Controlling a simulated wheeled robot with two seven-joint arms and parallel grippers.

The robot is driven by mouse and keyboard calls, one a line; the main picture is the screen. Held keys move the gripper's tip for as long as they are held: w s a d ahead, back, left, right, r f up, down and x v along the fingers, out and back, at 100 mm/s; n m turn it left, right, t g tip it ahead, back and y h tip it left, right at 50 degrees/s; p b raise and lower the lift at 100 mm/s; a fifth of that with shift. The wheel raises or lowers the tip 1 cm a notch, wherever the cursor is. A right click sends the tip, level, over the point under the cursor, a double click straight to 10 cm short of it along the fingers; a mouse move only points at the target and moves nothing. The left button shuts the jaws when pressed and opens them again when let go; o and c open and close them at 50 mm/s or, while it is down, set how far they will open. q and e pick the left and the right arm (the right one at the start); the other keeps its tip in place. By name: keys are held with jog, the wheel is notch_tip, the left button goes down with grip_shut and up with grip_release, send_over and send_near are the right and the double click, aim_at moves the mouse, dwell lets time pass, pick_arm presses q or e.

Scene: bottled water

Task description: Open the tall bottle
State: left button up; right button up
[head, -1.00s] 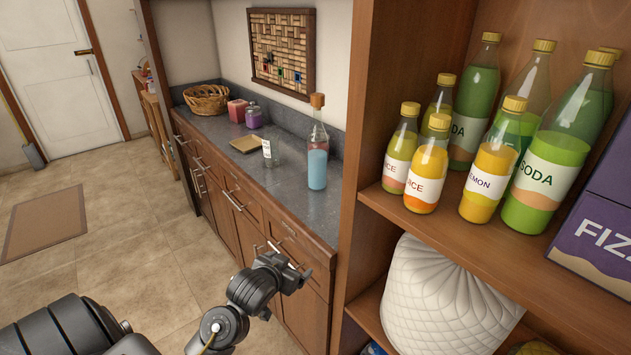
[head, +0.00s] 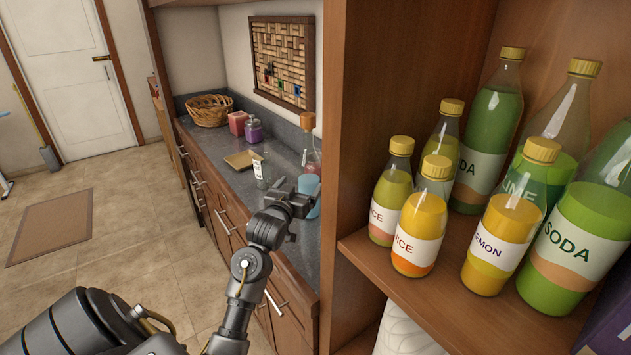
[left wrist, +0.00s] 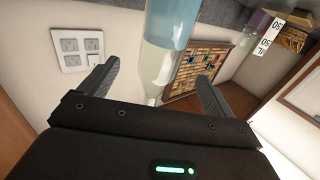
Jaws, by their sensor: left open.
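The tall bottle (head: 311,160) stands upright on the grey counter, with a brown stopper (head: 308,121) on top and blue liquid low in it. My left gripper (head: 304,190) is in front of it and hides part of its body. In the left wrist view the clear and blue bottle (left wrist: 168,50) appears upside down between the spread fingers of my left gripper (left wrist: 156,78). The gripper is open. I cannot tell whether a finger touches the glass. My right gripper is out of view.
A labelled glass (head: 259,173), a small board (head: 242,160), two jars and a basket (head: 209,110) stand along the counter (head: 235,184). At right, a wooden shelf (head: 375,262) holds several drink bottles; its upright panel is close to my left gripper.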

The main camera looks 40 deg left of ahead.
aim_at(304, 177)
pick_arm(q)
jog(key=shift+w+a+r+p, duration=0.35)
jog(key=shift+w+a, duration=0.2)
jog(key=shift+w, duration=0.15)
jog(key=x, duration=0.2)
jog(key=shift+w+a+f, duration=0.2)
jog(key=shift+a+f, duration=0.05)
jog(key=shift+w+f, duration=0.1)
jog(key=shift+w, duration=0.35)
jog(key=shift+w+p, duration=0.2)
jog(key=shift+p, duration=0.3)
jog(key=p+x, duration=0.1)
jog(key=x, duration=0.2)
jog(key=shift+w+f, duration=0.15)
jog(key=shift+w, duration=0.2)
jog(key=shift+w+a+f, duration=0.1)
jog(key=shift+w+a, duration=0.05)
jog(key=shift+w, duration=0.3)
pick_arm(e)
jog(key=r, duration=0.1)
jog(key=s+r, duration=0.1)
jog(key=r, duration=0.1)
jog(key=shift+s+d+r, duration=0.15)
pick_arm(q)
jog(key=shift+c, duration=0.4)
